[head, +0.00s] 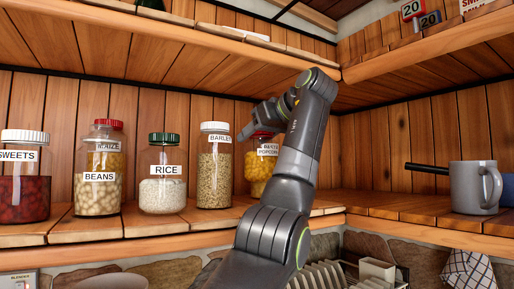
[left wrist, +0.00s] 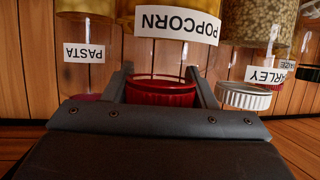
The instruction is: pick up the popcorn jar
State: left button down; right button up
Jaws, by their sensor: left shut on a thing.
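The popcorn jar (head: 258,172) is clear, with yellow contents, a white label and a red lid. In the head view it stands at the right end of the jar row, partly hidden by my left arm. In the left wrist view the popcorn jar (left wrist: 178,26) appears upside down, its red lid (left wrist: 160,94) between the two fingers. My left gripper (left wrist: 160,80) is shut on the lid from above; in the head view the gripper (head: 257,124) is at the jar's top. I cannot tell whether the jar's base touches the shelf. My right gripper is not in view.
The barley jar (head: 214,178) stands close at left, then rice (head: 162,185), beans (head: 97,190) and sweets (head: 24,190). A pasta jar (left wrist: 84,52) is near on the other side. A grey mug (head: 470,188) stands right. An upper shelf (head: 170,30) hangs above.

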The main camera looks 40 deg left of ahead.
pick_arm(q)
notch_tip(320, 180, up, 2)
jog(key=shift+r+p, duration=0.1)
jog(key=shift+p, duration=0.2)
jog(key=s+d+b, duration=0.2)
jog(key=d+b, duration=0.1)
jog(key=d, duration=0.6)
jog(key=s+d+b, duration=0.3)
jog(key=d+b, duration=0.1)
jog(key=d, duration=0.5)
jog(key=shift+s+d+f, duration=0.15)
jog(key=shift+d+f, duration=0.2)
